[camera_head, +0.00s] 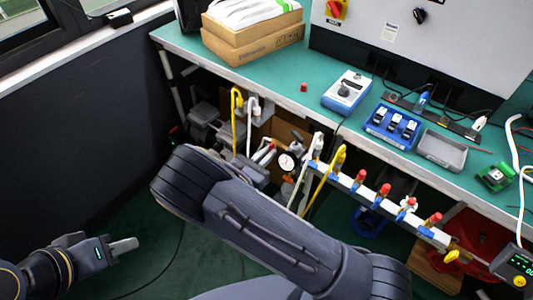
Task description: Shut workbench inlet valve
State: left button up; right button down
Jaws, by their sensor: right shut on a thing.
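Under the workbench (300,97), a small valve assembly with a round white gauge (286,161) shows left of centre. My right arm crosses the middle of the view and hides much of the space below it. My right gripper (263,155) reaches in beside the gauge and is shut on a small part with a red tip (271,147), which looks like a valve handle. The grip is small and partly hidden by my arm. My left gripper (123,245) is low at the left, over the dark floor and away from the bench. Its fingers are seen side-on.
A blue and white manifold rail (345,181) with several red-topped fittings runs along the bench front. Yellow and white hoses (320,185) hang near the gauge. Cardboard boxes (254,45) and a blue meter (347,91) stand on the bench. Floor at lower left is clear.

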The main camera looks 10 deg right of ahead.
jog(key=c, duration=1.5)
grip_release()
jog(key=v, duration=0.7)
jog(key=shift+s+a, duration=0.25)
jog(key=shift+a, duration=0.1)
